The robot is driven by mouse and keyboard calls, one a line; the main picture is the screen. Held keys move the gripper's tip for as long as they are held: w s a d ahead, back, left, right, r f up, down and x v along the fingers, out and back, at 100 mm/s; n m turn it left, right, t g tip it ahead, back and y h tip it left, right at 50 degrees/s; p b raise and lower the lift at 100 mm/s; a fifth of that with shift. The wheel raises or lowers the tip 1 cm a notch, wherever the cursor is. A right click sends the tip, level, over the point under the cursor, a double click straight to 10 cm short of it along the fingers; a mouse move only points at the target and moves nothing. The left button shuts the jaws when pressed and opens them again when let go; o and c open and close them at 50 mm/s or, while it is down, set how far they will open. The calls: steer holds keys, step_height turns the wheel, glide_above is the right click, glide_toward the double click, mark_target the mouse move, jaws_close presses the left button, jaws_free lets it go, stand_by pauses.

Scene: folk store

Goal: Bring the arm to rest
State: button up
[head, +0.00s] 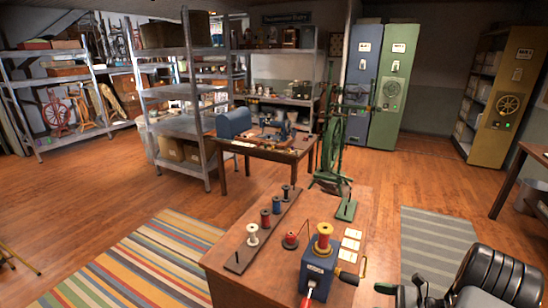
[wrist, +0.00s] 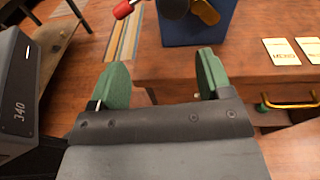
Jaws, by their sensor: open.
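My gripper (wrist: 162,66) shows in the wrist view with its two green fingers spread wide and nothing between them. It is in front of the wooden workbench (wrist: 250,70), apart from the blue winder box (wrist: 190,32) beyond the fingertips. In the head view my dark arm is at the lower right, off the right side of the bench (head: 225,268); the fingers are small and partly hidden there. The blue winder (head: 316,272) stands on the bench with a red and yellow spool (head: 323,238) on top.
A spool rack (head: 262,232), a small red spool (head: 291,240), cards (head: 351,244) and a green stand (head: 346,209) are on the bench. A brass drawer handle (wrist: 288,104) juts from its side. A striped rug (head: 140,262) lies left; open floor is beyond.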

steer(key=s+a+n+g+h, duration=0.3)
steer(key=s+a+n+g, duration=0.1)
steer(key=s+n+g, duration=0.15)
steer(key=s+a+r+n+t+h, duration=0.1)
steer(key=s+a+r+n+h, duration=0.1)
steer(key=a+r+n+h, duration=0.4)
steer(key=s+a+r+n+t+h, duration=0.1)
steer(key=a+r+n+h, duration=0.4)
steer(key=r+n, duration=0.6)
steer(key=shift+s+a+r+h, duration=0.4)
steer(key=shift+s+a+r, duration=0.35)
steer(key=shift+a, duration=0.15)
steer(key=shift+t, duration=0.25)
